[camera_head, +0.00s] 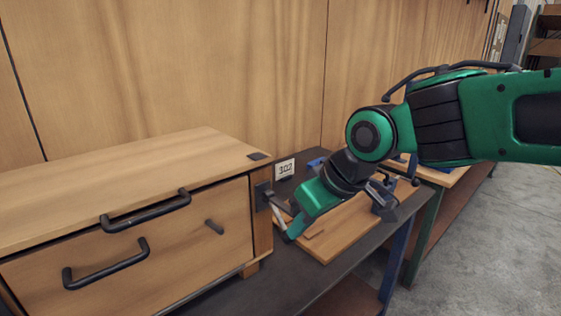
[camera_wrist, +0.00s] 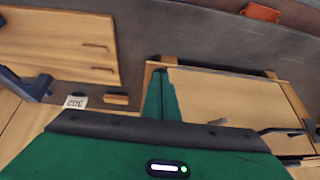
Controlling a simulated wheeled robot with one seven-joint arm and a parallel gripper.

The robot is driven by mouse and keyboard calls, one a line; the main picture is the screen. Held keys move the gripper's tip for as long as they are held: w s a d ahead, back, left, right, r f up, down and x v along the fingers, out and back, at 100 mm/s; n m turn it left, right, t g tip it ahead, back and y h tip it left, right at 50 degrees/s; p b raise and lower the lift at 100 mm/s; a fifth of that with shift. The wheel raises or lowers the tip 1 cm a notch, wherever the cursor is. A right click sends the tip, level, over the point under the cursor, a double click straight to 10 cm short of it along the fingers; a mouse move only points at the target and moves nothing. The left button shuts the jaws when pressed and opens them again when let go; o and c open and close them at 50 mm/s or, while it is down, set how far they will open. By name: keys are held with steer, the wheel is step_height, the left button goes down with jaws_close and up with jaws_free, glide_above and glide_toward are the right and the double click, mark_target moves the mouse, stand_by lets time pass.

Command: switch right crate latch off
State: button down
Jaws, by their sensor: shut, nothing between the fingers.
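The wooden crate (camera_head: 130,262) stands at the left of the head view, its front shut. At its right front edge is a dark latch plate (camera_head: 263,196) with a short lever reaching right towards my gripper. My gripper (camera_head: 288,238) is shut and empty, pointing down just right of the crate's edge. I cannot tell whether it touches the latch lever. In the wrist view my gripper (camera_wrist: 160,76) is beside the crate front (camera_wrist: 225,98), and the latch is not clearly visible there.
Two black handles (camera_head: 106,264) are on the crate. A wooden board (camera_head: 345,232) lies on the dark table (camera_head: 290,291) beneath my arm. A white 302 sign (camera_head: 285,169) stands behind. A wooden panel wall closes the back, and open floor lies to the right.

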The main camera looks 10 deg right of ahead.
steer(key=shift+s+f+g, duration=0.3)
steer(key=shift+s+f, duration=0.1)
steer(key=shift+f, duration=0.15)
steer(key=s+d+r, duration=0.4)
steer(key=s+d, duration=0.4)
steer(key=s, duration=0.1)
steer(key=shift+d, duration=0.25)
steer(key=shift+w+d, duration=0.1)
stand_by(0.4)
